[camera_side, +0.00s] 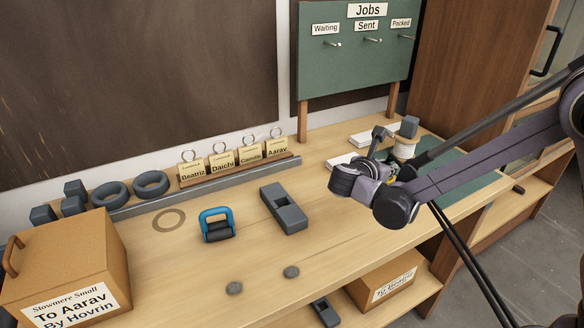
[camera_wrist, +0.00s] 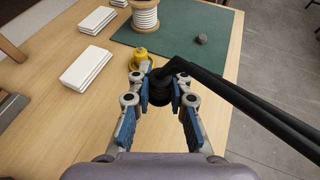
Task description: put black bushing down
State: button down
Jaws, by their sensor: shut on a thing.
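My gripper (camera_wrist: 160,90) is shut on the black bushing (camera_wrist: 159,84), a dark ribbed piece between the blue-padded fingers. It is held over the bench near the edge of the green mat (camera_wrist: 185,55). In the side view, my gripper (camera_side: 385,163) is at the right part of the bench, and my wrist largely hides the bushing. Whether the bushing touches the bench I cannot tell. A yellow fitting (camera_wrist: 140,54) stands just beyond the fingertips.
A white spool (camera_wrist: 145,14) stands on the mat, with a dark grey lump (camera_wrist: 200,39) to its right. White slabs (camera_wrist: 87,66) lie at left. Dark tubes (camera_wrist: 245,105) cross at right. The bench (camera_side: 330,240) has clear wood near the grey block (camera_side: 284,207).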

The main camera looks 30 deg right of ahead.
jog(key=w+a+n+t+y, duration=0.2)
jog(key=w+a+n+y, duration=0.1)
jog(key=a, duration=0.4)
jog(key=w+a+n+t+y, duration=0.3)
jog(key=a+n, duration=0.1)
jog(key=a, duration=0.3)
jog(key=w+a+f+n+t+y, duration=0.1)
jog(key=w+a+n+t+y, duration=0.1)
jog(key=a, duration=0.5)
jog(key=shift+w+a+f+n+t+y, duration=0.1)
jog(key=shift+w+a+n+t+y, duration=0.15)
jog(key=shift+w+n+t+y, duration=0.35)
jog(key=a+r+n+y, duration=0.1)
jog(key=a+n+y, duration=0.35)
jog(key=a, duration=0.65)
jog(key=n+g+y, duration=0.1)
jog(key=n+y, duration=0.2)
jog(key=y, duration=0.1)
send_over(166, 275)
notch_tip(166, 275, down, 5)
jog(key=shift+d+r, duration=0.1)
jog(key=shift+d, duration=0.05)
jog(key=shift+a+f, duration=0.2)
jog(key=shift+f, duration=1.9)
jog(key=shift+f, duration=0.15)
